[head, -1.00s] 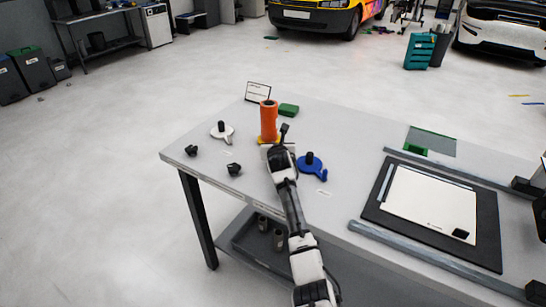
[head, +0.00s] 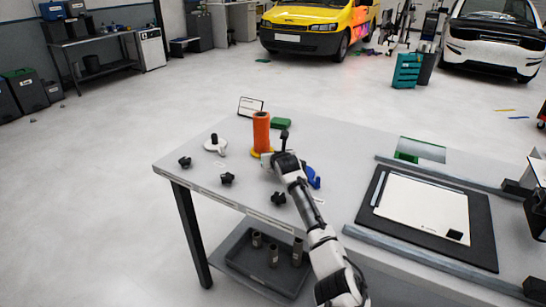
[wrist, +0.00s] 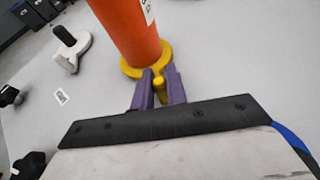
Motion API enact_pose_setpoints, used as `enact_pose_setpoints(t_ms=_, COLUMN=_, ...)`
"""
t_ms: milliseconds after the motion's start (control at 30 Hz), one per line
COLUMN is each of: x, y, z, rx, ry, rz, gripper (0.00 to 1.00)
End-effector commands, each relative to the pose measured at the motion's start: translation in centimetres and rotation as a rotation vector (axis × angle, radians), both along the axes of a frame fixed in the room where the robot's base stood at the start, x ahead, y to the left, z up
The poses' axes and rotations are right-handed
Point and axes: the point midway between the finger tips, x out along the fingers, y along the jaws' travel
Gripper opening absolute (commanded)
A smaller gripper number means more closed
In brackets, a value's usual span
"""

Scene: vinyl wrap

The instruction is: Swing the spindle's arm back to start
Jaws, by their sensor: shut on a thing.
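The spindle shows as a yellow base (wrist: 134,70) under an upright orange roll (head: 261,132). In the wrist view the orange roll (wrist: 127,25) rises at the top centre. A small yellow peg (wrist: 158,83) stands at the near side of the base, on what looks like the spindle's arm. My gripper (wrist: 158,90) has its purple fingers closed around this peg. In the head view my gripper (head: 268,161) is low beside the near right side of the base. My wrist hides part of the arm there.
A white piece with a black post (head: 215,146) stands left of the roll. A blue piece (head: 313,178) is partly behind my arm. Black knobs (head: 227,179) lie along the front edge. A green block (head: 281,122) and a sign (head: 250,106) stand behind.

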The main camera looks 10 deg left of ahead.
Motion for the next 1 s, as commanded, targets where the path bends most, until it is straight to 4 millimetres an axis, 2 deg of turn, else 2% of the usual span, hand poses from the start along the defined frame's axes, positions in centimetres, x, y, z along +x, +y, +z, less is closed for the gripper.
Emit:
enact_pose_setpoints(t_ms=167, x=0.1, y=-0.2, z=0.0, rx=-0.001, ry=0.0, rz=-0.003, gripper=0.0)
enact_pose_setpoints(t_ms=200, x=0.1, y=-0.2, z=0.0, rx=-0.001, ry=0.0, rz=-0.003, gripper=0.18)
enact_pose_setpoints(t_ms=333, x=0.0, y=-0.1, z=0.0, rx=-0.001, ry=0.0, rz=-0.003, gripper=0.35)
enact_pose_setpoints(t_ms=733, x=-0.4, y=-0.3, z=0.2, rx=0.0, ry=-0.001, rz=-0.002, gripper=0.35)
enact_pose_setpoints(t_ms=1000, x=-3.2, y=-1.5, z=1.3, rx=0.001, ry=-0.004, rz=-0.002, gripper=0.35)
